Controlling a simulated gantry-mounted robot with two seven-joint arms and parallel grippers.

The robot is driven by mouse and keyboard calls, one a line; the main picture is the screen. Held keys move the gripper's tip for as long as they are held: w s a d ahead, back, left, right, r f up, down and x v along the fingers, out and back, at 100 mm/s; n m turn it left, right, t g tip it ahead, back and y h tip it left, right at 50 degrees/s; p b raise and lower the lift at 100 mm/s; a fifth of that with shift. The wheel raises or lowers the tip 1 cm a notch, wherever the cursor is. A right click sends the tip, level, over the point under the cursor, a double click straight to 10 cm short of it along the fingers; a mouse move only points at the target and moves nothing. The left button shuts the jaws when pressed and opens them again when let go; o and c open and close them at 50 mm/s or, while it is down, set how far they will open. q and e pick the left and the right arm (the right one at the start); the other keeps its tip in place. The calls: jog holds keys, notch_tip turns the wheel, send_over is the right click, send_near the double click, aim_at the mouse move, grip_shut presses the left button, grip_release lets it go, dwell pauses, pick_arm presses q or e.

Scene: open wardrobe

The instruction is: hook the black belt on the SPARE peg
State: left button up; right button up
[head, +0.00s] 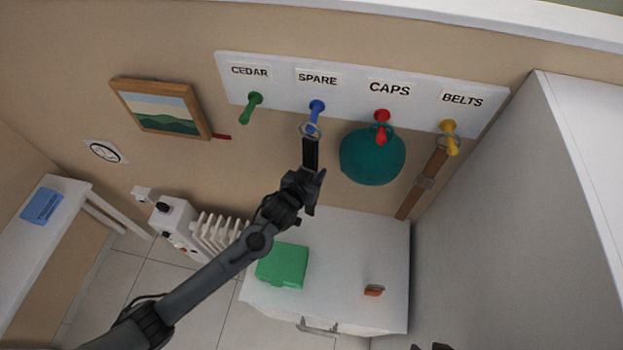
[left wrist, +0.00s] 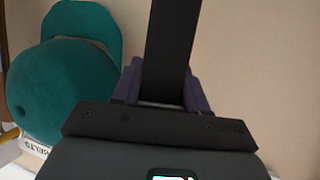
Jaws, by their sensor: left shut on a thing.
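The black belt (head: 311,153) hangs between my left gripper (head: 309,176) and the blue SPARE peg (head: 316,110). Its metal ring (head: 301,130) is at the tip of the blue peg and overlaps it in the head view; I cannot tell whether the ring is around the peg or in front of it. My left gripper is shut on the belt strap below the ring. In the left wrist view the dark strap (left wrist: 172,45) rises from between the fingers, and the ring and peg are not seen there.
The teal cap (head: 372,157) hangs on the red CAPS peg (head: 381,120), close right of the belt. A brown belt (head: 423,183) hangs on the yellow BELTS peg (head: 449,128). The green CEDAR peg (head: 250,108) is bare. A white cabinet (head: 345,235) stands below with a green box (head: 282,265).

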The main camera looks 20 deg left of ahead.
pick_arm(q)
jog(key=w, duration=0.1)
jog(key=w+b, duration=0.1)
jog(key=w+f+b, duration=0.1)
jog(key=w, duration=0.1)
jog(key=shift+w+a, duration=0.1)
jog(key=shift+a, duration=0.3)
jog(key=shift+f, duration=0.1)
dwell(0.3)
dwell(0.4)
jog(key=o, duration=1.2)
